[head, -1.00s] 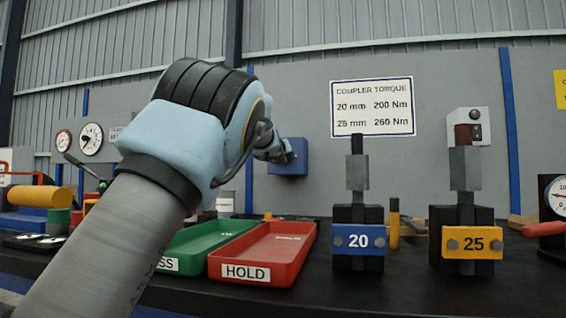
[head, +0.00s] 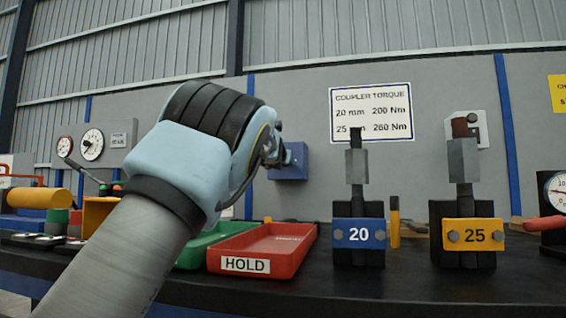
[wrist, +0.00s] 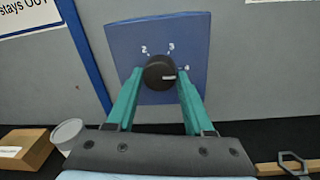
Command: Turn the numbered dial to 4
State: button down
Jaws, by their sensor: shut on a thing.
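The numbered dial is a black round knob (wrist: 159,70) on a blue plate (wrist: 190,35), which is fixed to the grey wall. Small white numerals 2, 3 and 4 show around the knob; other numerals are not visible. The white mark on the knob is at its right side in the wrist view, near the 4 and seemingly a little below it. My gripper (wrist: 159,82) is shut on the knob, one teal finger on each side.
Below the dial is the black bench with a red HOLD tray (head: 265,250) and a green tray (head: 205,240). Couplers stand in the blue 20 block (head: 358,235) and yellow 25 block (head: 473,240) at right. A cardboard box (wrist: 25,148) and white tub (wrist: 68,134) lie lower left.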

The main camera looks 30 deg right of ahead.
dwell(0.3)
jog(key=shift+c, duration=1.4)
grip_release()
jog(key=b+v, duration=0.5)
jog(key=v, duration=0.6)
jog(key=shift+b, duration=0.3)
jog(key=shift+w, duration=0.1)
